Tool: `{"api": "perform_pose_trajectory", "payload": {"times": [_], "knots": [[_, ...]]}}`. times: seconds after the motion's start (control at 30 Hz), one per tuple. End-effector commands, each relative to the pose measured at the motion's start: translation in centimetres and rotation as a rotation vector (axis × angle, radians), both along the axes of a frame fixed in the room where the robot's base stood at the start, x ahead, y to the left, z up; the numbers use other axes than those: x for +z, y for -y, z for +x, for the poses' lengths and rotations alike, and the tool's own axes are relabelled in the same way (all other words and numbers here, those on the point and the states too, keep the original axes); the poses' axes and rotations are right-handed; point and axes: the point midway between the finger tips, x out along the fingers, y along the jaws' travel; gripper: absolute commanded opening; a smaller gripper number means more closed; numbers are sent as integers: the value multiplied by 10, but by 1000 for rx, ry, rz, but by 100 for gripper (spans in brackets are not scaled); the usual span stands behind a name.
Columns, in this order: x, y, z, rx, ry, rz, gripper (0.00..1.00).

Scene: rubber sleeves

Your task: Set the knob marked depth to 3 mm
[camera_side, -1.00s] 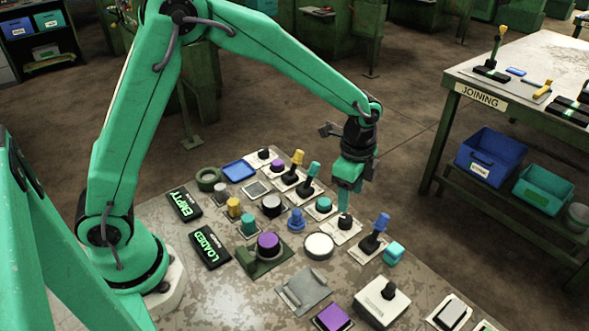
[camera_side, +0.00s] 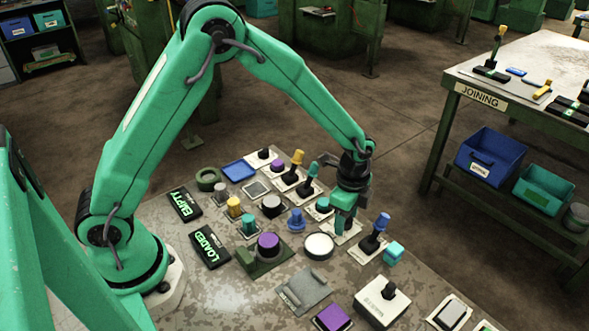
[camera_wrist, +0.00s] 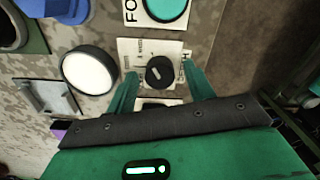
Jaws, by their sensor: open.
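A dark round knob (camera_wrist: 160,71) with a short pale mark on top sits on a white plate (camera_wrist: 127,52) in the wrist view. The plate's lettering is turned and partly covered; its end reads like "TH", and I cannot read the scale or setting. My gripper (camera_wrist: 162,74) is open, with one green finger on each side of the knob and a gap visible. In the side view my gripper (camera_side: 343,222) points down at the plate (camera_side: 353,231), low over it, and hides the knob.
A white round button (camera_side: 319,245) is left of the plate, and a blue-topped lever (camera_side: 379,230) stands close on the right. A teal button (camera_wrist: 167,6) lies just beyond the knob in the wrist view. Several other controls crowd the panel.

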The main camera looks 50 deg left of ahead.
Motion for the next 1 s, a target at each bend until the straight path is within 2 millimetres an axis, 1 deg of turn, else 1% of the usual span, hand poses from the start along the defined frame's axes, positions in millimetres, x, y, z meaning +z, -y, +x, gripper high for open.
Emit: {"api": "perform_pose_trajectory", "payload": {"times": [0.13,0.17,0.3,0.37,0.4,0.77,1.0], "knots": [[0,0,0,0,0,0,53],[0,0,0,0,0,0,51],[0,0,0,0,0,0,23],[0,0,0,0,0,0,12],[0,0,0,0,0,0,8],[0,0,0,37,-1,0,8],[0,0,0,149,-1,1,8]]}}
